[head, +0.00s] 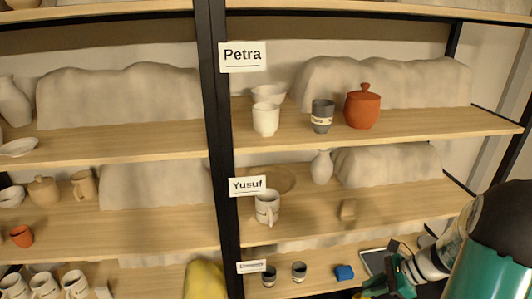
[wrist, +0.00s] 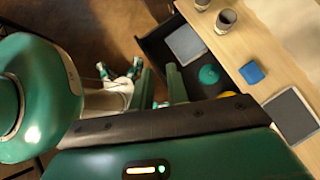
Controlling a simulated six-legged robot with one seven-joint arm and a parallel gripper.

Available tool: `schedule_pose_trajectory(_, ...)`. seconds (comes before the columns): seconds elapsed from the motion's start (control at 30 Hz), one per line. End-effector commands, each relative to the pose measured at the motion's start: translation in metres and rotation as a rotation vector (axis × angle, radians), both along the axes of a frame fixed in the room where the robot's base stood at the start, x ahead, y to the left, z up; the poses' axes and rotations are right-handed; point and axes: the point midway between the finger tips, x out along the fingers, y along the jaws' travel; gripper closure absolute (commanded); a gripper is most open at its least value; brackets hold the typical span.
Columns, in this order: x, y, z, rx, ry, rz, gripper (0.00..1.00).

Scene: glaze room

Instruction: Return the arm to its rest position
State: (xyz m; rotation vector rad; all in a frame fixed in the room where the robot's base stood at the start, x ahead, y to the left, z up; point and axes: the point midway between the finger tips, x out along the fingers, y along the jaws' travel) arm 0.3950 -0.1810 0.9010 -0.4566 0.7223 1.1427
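My gripper (wrist: 160,78) is in the lower middle of the wrist view. Its two green fingers stand apart with nothing held between them. In the head view my arm comes in from the lower right corner, in front of the lowest shelf. The gripper end is low there, near the bottom edge, and its fingertips are hard to make out.
Shelves above hold a white cup (head: 265,119), a dark cup (head: 322,117), an orange jar (head: 362,107) and a mug (head: 267,207).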

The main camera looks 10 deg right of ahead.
Motion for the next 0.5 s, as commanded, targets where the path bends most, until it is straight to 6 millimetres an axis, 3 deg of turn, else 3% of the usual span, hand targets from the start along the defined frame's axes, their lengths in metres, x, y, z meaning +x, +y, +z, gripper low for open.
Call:
schedule_pose_trajectory(0.1, -0.001, 0.031, 0.035, -0.136, -0.086, 0.199, 0.84)
schedule_pose_trajectory(0.5, -0.034, 0.114, 0.122, -0.559, -0.387, 0.842, 0.84)
